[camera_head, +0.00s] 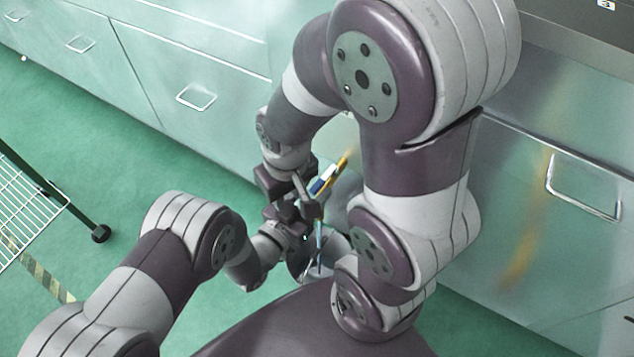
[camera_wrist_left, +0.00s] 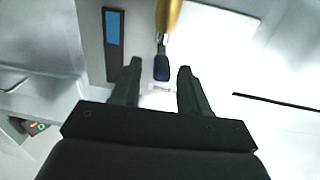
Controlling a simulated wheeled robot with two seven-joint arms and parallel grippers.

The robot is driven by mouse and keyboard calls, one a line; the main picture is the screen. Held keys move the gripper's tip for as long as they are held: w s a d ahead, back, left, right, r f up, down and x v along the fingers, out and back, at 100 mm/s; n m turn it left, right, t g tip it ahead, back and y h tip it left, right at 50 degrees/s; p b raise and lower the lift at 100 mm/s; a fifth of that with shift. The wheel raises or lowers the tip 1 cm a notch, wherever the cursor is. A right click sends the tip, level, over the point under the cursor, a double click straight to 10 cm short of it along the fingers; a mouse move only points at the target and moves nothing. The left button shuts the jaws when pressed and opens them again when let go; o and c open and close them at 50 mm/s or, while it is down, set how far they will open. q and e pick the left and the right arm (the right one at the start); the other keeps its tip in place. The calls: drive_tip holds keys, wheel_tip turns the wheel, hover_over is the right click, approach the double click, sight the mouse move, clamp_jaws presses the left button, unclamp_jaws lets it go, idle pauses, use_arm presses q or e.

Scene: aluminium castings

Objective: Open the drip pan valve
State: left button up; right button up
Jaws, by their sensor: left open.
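In the left wrist view, a gold-yellow valve body (camera_wrist_left: 170,14) comes in from the top, with a dark blue handle tip (camera_wrist_left: 162,68) hanging from it. My left gripper (camera_wrist_left: 157,72) is open. In the head view, a yellow part (camera_head: 344,160) shows just beyond my left gripper (camera_head: 308,207). My right gripper (camera_head: 272,184) is close to the left one there, and its fingers are hard to make out.
A dark panel with a blue patch (camera_wrist_left: 113,28) stands left of the handle in the left wrist view. Pale cabinets with metal handles (camera_head: 196,98) line the back. A wire-shelf cart (camera_head: 28,205) stands at far left. Green floor (camera_head: 105,150) lies open between.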

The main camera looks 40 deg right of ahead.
use_arm(q)
drive_tip(key=p+v, duration=0.1)
drive_tip(key=v, duration=0.9)
drive_tip(key=shift+a, duration=0.25)
drive_tip(key=shift+s+r, duration=0.1)
drive_tip(key=shift+s, duration=0.05)
